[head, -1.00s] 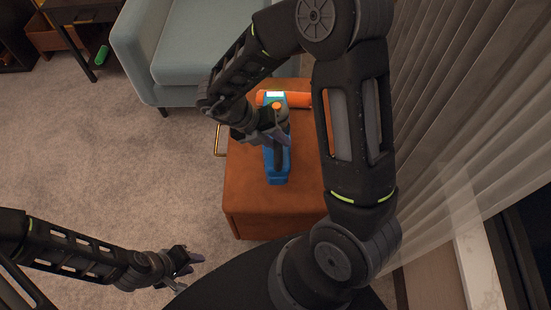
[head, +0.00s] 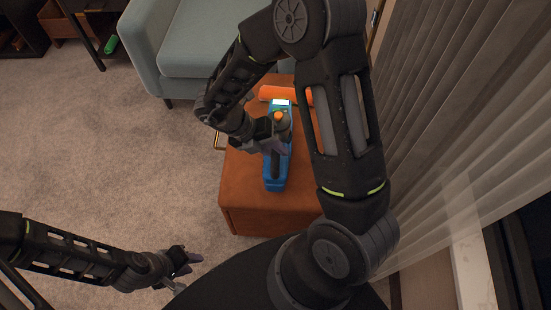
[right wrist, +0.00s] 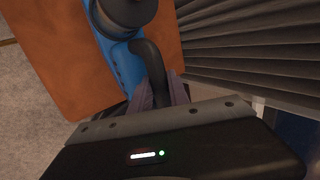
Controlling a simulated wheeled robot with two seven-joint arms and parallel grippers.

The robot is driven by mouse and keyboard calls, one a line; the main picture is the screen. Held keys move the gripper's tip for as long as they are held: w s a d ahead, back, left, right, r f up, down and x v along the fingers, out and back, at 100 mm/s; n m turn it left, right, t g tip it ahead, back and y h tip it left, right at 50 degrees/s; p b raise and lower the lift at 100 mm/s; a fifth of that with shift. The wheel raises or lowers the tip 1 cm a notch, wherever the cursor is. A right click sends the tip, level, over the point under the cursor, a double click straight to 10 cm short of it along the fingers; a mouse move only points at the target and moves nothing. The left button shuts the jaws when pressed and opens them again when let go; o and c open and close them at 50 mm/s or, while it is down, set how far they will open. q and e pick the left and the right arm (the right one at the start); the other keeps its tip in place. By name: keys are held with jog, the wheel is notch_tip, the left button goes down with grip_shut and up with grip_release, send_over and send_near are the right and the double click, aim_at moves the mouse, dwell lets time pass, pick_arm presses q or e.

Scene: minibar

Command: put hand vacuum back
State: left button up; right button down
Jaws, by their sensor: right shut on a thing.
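The hand vacuum (head: 272,184) is blue with a black handle, an orange button and a pale display at its far end. It is over the brown leather-like cabinet top; I cannot tell whether it touches it. My right gripper (head: 276,148) is shut on its handle. In the right wrist view, the fingers (right wrist: 160,95) close around the black handle (right wrist: 152,62), beside the blue body (right wrist: 122,66). My left gripper (head: 190,262) is low at the left, away from the vacuum, with its fingers apart and empty.
An orange cylinder (head: 272,93) lies at the far end of the brown cabinet (head: 240,190). A grey-blue armchair (head: 190,60) stands behind. Sheer curtains (head: 430,120) hang at the right. A green object (head: 111,44) is at the far left. Carpet is open at the left.

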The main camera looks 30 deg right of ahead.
jog(key=shift+f, duration=0.5)
jog(key=shift+f+b, duration=0.45)
jog(key=shift+f, duration=1.5)
jog(key=c, duration=1.3)
grip_release()
jog(key=shift+o, duration=0.2)
